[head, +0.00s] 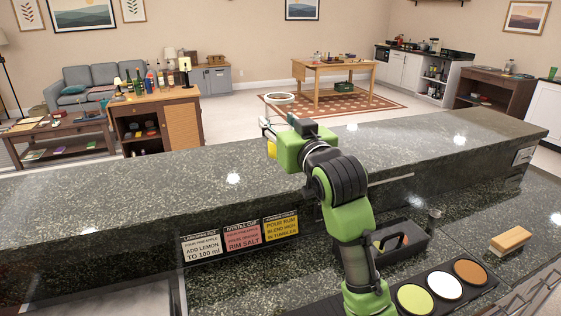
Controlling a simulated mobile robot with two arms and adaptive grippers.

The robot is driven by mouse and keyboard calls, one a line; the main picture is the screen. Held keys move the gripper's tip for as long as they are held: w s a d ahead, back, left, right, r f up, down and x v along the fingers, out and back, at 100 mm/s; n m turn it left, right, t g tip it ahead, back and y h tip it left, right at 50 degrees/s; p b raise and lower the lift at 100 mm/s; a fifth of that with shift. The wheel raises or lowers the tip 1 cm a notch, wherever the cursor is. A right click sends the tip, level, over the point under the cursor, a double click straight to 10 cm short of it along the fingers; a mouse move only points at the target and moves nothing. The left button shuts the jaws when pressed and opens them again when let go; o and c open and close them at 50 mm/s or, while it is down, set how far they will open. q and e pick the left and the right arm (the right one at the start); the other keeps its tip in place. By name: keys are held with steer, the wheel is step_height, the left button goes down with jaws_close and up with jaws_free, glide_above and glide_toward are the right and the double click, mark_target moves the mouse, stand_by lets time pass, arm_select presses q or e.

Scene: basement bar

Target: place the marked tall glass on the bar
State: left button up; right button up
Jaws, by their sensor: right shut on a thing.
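The bar (120,205) is a long raised counter of dark speckled stone across the view. My right gripper (280,122) is above the middle of the bar in the picture, shut on a clear tall glass (279,103). The glass's round rim shows above the fingers and looks about upright. A small yellow patch, perhaps its mark, shows low at the left of the gripper. The gripper hides most of the glass and its base, so I cannot tell whether it touches the bar. My left gripper is out of view.
The bar top is bare on both sides of my arm. Three recipe cards (241,237) are on its front face.

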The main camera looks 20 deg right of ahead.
steer(key=w+d+f+p, duration=0.1)
steer(key=w+f, duration=0.2)
steer(key=w+d+f+p, duration=0.1)
steer(key=w+d+f, duration=0.1)
steer(key=w+f, duration=0.2)
steer(key=w+d+f+p, duration=0.2)
steer(key=w+f, duration=0.1)
steer(key=f, duration=0.1)
steer(key=shift+w+f, duration=0.2)
steer(key=shift+f, duration=0.2)
steer(key=shift+f, duration=0.2)
steer(key=o, duration=1.4)
steer(key=shift+s+r, duration=0.1)
